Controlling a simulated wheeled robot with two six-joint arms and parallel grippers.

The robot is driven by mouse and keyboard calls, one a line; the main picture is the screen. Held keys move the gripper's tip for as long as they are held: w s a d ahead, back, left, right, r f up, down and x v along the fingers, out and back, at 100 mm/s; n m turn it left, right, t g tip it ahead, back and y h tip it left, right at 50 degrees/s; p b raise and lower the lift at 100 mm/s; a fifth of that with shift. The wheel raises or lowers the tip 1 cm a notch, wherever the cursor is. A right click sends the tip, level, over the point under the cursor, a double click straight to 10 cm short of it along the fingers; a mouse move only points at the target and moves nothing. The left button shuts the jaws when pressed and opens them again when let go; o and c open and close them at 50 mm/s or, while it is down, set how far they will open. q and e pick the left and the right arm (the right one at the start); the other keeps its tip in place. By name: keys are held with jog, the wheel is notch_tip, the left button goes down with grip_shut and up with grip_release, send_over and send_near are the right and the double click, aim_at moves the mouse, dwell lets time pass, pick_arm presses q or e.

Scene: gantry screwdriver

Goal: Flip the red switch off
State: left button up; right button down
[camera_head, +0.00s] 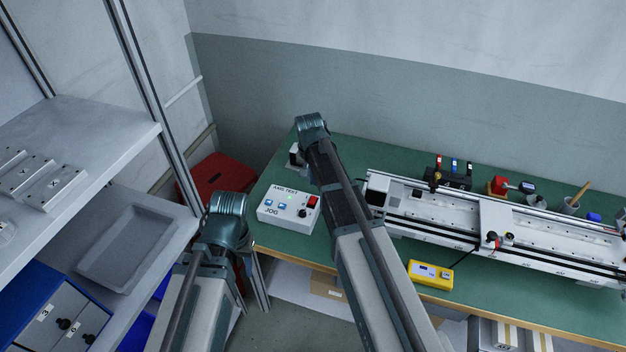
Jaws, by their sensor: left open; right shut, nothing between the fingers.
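The red switch (312,202) sits at the upper right corner of a white control box (277,212) marked "AXIS TEST" and "JOG". A small green light (290,197) glows on the box, with blue buttons and a black knob around it. The switch's exact tilt is too small to tell. My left arm stands to the left of the box and my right arm passes just right of it, above the bench. The fingers of both grippers cannot be made out, so nothing shows touching the switch.
The green bench (347,151) carries a long white gantry rail (452,205) and a yellow device (430,275) at right. A small white and black item (296,155) lies behind the box. Grey shelves (85,140) stand at left, and a red bin (212,175) is behind my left arm.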

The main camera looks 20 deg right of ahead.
aim_at(313, 202)
notch_tip(313, 202, down, 6)
jog(key=b, duration=0.5)
jog(key=shift+s+f, duration=0.15)
jog(key=shift+f, duration=0.1)
jog(key=shift+s+a+f+b, duration=0.2)
jog(key=shift+f+b, duration=0.25)
jog(key=shift+b, duration=0.25)
jog(key=shift+s+a+f+t+b, duration=0.2)
jog(key=shift+s+f+t+b, duration=0.2)
jog(key=shift+f+b, duration=0.25)
jog(key=shift+w+r, duration=0.25)
jog(key=shift+r, duration=0.15)
jog(key=shift+d, duration=0.1)
jog(key=shift+w+p, duration=0.1)
jog(key=shift+p, duration=0.2)
